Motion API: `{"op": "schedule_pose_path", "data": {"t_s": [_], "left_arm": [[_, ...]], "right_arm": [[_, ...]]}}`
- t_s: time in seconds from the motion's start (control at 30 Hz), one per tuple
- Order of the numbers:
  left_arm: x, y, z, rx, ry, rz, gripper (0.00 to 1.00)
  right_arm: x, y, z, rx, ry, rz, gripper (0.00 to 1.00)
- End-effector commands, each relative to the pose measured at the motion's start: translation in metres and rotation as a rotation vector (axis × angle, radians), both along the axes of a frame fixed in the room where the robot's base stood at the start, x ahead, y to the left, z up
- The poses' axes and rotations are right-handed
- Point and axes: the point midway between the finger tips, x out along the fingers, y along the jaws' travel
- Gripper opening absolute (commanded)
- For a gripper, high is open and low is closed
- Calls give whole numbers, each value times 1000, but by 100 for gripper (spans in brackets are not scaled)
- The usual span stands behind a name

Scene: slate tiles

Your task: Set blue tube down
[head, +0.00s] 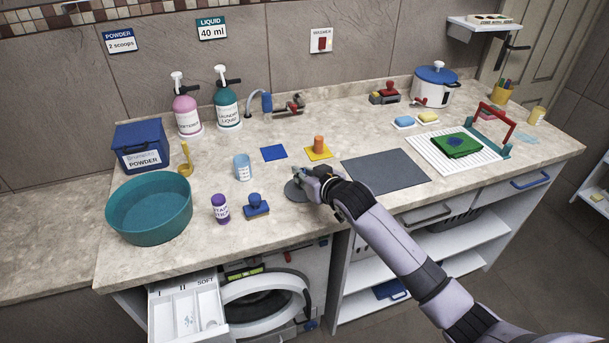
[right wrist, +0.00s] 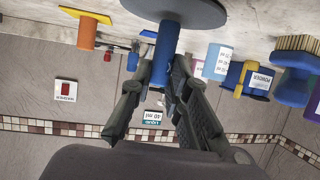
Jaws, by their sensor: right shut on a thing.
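My right gripper (head: 303,178) is low over the counter, and it also shows in the right wrist view (right wrist: 160,85). Its fingers are shut on the blue tube (right wrist: 166,45). In the right wrist view the tube's far end meets a grey round disc (right wrist: 200,10); I cannot tell whether it presses on it. The disc shows beside the gripper in the head view (head: 294,192); the tube is hidden there. A blue square (head: 273,153) lies bare behind the gripper. An orange tube (head: 319,144) stands upright on a yellow square (head: 325,154). My left gripper is not in view.
A dark grey mat (head: 386,171) lies bare to the right. An open drawer (head: 187,306) juts out below.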

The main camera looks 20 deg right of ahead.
Motion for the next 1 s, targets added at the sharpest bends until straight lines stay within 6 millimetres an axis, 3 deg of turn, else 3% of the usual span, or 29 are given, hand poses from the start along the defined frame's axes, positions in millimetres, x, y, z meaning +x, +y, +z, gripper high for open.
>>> {"op": "schedule_pose_path", "data": {"t_s": [0.43, 0.47, 0.7, 1.0], "left_arm": [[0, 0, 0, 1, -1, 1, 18], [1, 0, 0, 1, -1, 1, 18], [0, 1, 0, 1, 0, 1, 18], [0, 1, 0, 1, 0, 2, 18]], "right_arm": [[0, 0, -10, 0, -1, 0, 0], [0, 0, -9, 0, -2, 0, 18], [0, 0, -9, 0, -1, 0, 34], [0, 0, -8, -1, -1, 0, 36]]}}
